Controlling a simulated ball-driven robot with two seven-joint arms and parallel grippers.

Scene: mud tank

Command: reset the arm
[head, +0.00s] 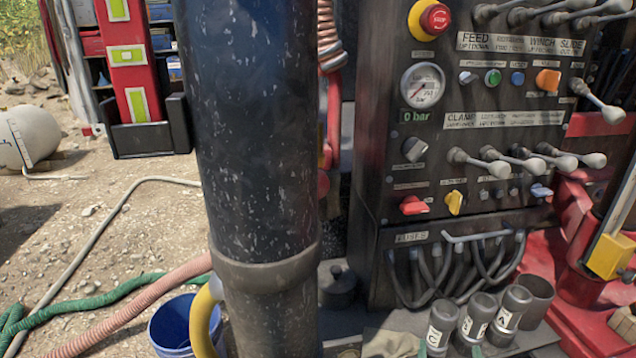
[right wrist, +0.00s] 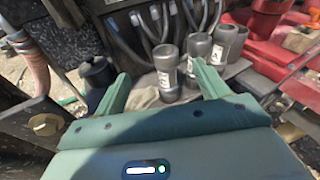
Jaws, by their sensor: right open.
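My right gripper (right wrist: 160,71) shows in the right wrist view with its two green fingers spread apart. It is open and no object is held between the fingers. Beyond the fingertips stand grey labelled canisters (right wrist: 166,62) on a ledge under the control panel; one appears in the gap between the fingers, and I cannot tell how far off it is. I cannot make out the right gripper in the head view. My left gripper is in neither view.
A thick dark pipe (head: 255,130) stands upright close in the head view. Right of it is the control panel (head: 400,240) with levers, knobs and a gauge (head: 423,86) marked 0 bar. A blue bucket (head: 172,325) and hoses (head: 150,305) lie lower left. Sandy ground is open at left.

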